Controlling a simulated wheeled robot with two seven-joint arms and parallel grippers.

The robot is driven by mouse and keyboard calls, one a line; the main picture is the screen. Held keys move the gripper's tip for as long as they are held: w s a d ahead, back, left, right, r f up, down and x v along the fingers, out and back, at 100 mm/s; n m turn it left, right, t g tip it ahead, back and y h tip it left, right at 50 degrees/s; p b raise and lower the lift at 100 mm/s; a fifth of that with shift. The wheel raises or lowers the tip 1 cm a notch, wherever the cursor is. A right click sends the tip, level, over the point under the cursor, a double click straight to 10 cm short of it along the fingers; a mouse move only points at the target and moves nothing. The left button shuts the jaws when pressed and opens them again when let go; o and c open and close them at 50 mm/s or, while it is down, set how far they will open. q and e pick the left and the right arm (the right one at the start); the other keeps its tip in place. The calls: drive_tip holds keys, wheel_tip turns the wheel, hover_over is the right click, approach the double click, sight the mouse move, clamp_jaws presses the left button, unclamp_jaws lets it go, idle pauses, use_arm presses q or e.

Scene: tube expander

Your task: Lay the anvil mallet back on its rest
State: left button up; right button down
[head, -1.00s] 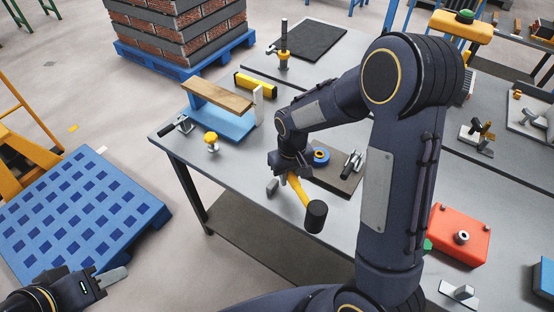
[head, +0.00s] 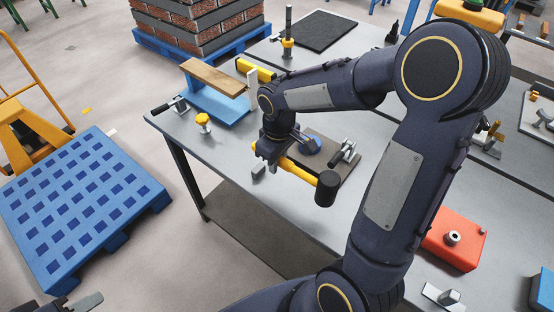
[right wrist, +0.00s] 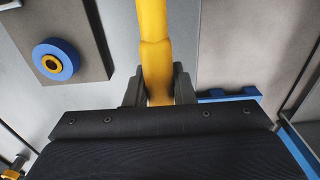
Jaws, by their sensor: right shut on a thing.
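The anvil mallet has a yellow handle (head: 298,170) and a black cylindrical head (head: 326,188). My right gripper (head: 268,158) is shut on the handle, with the head out to the right near the table's front edge. In the right wrist view the handle (right wrist: 155,45) runs up from between the two fingers (right wrist: 158,92); the head is out of that view. My left gripper (head: 84,303) shows only partly at the bottom left, away from the table.
A dark board (head: 319,171) with a blue ring (right wrist: 56,61) and a lever clamp (head: 343,152) lies behind the mallet. A blue stand with a wooden plank (head: 218,77) and a yellow knob (head: 203,120) are at left. A red box (head: 452,243) is at right.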

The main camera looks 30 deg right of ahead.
drive_tip(key=shift+f+b, duration=2.25)
drive_tip(key=shift+f, duration=0.6)
drive_tip(key=shift+f+b, duration=0.8)
drive_tip(key=shift+f, duration=0.2)
drive_tip(key=c, duration=1.1)
unclamp_jaws()
drive_tip(key=shift+c, duration=0.2)
wheel_tip(320, 180, up, 8)
drive_tip(key=p, duration=0.6)
drive_tip(key=shift+s+r+p, duration=0.1)
drive_tip(key=shift+s+p, duration=0.05)
drive_tip(key=shift+p, duration=0.2)
